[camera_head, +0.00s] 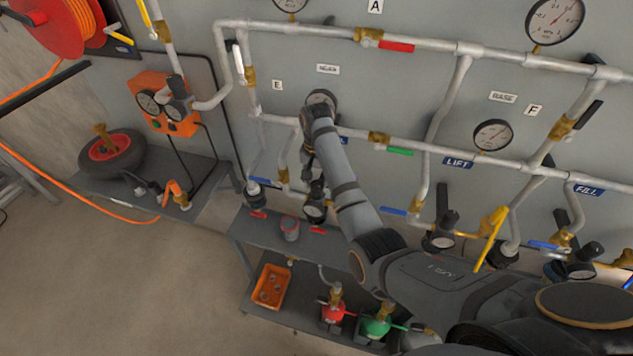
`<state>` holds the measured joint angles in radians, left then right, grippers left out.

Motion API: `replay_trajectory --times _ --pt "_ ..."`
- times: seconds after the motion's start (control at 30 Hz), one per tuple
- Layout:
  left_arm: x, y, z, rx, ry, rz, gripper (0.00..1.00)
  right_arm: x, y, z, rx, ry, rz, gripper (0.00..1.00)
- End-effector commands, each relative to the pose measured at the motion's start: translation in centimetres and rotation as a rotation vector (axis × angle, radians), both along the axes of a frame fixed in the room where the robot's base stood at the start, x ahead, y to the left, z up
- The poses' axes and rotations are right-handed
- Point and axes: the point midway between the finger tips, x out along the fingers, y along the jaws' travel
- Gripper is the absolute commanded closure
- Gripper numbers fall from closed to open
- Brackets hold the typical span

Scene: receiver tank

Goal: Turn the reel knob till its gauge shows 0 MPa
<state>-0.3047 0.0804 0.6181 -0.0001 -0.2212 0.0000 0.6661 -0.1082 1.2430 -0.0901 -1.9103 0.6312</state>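My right arm rises from the lower right and bends near the wall. Its gripper (308,165) points down, well to the right of that knob, above another dark regulator with a gauge (316,211). I cannot tell whether the fingers touch that regulator or are open. My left gripper is not in view.
A wheel (110,154) lies on the left bench. Pipes with coloured valve levers cross the wall. A lower shelf holds an orange bin (257,300) and red and green bottles. Floor at lower left is clear.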

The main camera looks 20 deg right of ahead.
Motion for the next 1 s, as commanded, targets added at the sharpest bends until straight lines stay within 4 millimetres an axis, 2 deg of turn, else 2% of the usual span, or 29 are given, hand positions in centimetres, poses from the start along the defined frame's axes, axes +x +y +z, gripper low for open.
replay_trajectory --times 0.03,0.2,0.23,0.37,0.57,1.0 --pt "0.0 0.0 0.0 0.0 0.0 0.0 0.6 0.0 0.0 0.0 0.0 0.0 0.0 0.71" --pt "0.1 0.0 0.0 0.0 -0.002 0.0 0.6 0.0 0.0 0.0 0.0 0.0 0.0 0.94" --pt "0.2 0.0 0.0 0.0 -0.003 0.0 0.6 0.0 0.0 0.0 0.0 0.0 0.0 0.95" --pt "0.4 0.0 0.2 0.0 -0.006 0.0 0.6 0.0 0.0 0.1 0.001 0.001 0.007 0.95" --pt "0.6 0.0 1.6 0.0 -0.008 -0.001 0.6 -0.1 0.0 0.4 0.0 0.004 0.064 0.95" --pt "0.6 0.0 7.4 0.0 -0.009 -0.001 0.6 -0.1 0.0 0.7 0.001 0.005 0.422 0.95"
